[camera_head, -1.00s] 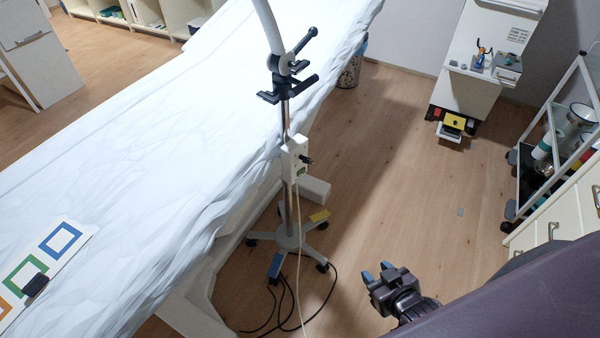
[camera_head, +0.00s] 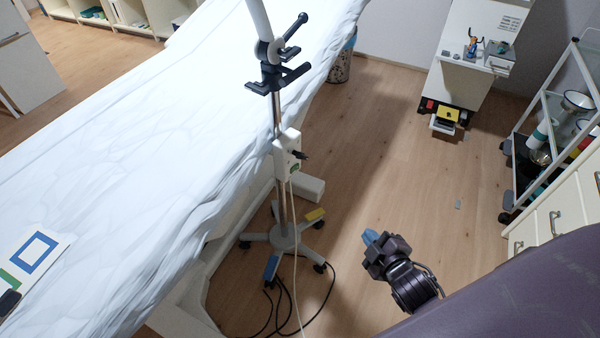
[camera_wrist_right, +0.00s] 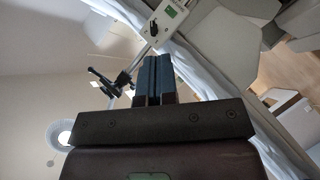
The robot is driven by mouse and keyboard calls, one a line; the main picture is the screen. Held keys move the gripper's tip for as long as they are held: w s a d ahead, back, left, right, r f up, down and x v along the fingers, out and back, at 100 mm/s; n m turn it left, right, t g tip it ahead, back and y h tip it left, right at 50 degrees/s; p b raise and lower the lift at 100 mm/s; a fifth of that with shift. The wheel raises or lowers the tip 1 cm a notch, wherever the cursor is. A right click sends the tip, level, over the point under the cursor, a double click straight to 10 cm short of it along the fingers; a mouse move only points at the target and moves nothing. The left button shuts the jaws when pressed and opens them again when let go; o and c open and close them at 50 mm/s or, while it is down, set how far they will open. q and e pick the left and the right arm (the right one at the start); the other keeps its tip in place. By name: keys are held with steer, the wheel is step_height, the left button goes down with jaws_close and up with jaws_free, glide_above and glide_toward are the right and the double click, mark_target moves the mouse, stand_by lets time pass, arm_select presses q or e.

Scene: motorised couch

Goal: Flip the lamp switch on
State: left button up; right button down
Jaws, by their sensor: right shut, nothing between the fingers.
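The lamp stands on a wheeled base (camera_head: 285,236) beside the couch, with a thin metal pole and black clamp handles (camera_head: 280,60). A white switch box (camera_head: 287,153) is fixed on the pole, with a black lever sticking out to the right and a green patch near its bottom. The box also shows at the top of the right wrist view (camera_wrist_right: 163,25), with its black switch and green patch. My right gripper (camera_head: 371,237) is shut and empty, with blue fingertips, to the right of and below the box, apart from it. My left gripper is not in view.
The couch (camera_head: 130,130) with a white sheet fills the left. Black cables (camera_head: 283,310) lie on the floor by the base. A glass-shelved trolley (camera_head: 540,130) and a drawer cabinet (camera_head: 550,220) stand at the right. The wooden floor between is mostly clear.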

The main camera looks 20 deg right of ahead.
mark_target(298, 166)
arm_select(q)
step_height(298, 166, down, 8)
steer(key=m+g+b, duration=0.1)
steer(key=b, duration=0.9)
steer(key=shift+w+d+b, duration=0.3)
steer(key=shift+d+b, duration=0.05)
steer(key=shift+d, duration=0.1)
arm_select(e)
steer(key=w+f+n+t+y, duration=0.1)
steer(key=w+f+n, duration=0.3)
steer(key=w+n, duration=0.5)
steer(key=w+f+n+t+y, duration=0.2)
steer(key=w+n, duration=0.7)
steer(key=n, duration=1)
step_height(298, 166, down, 3)
steer(key=shift+a+r+t+y, duration=0.15)
steer(key=shift+a+t+y, duration=0.2)
steer(key=shift+y, duration=0.55)
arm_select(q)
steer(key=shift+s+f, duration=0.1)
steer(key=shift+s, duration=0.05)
arm_select(e)
steer(key=shift+w, duration=0.25)
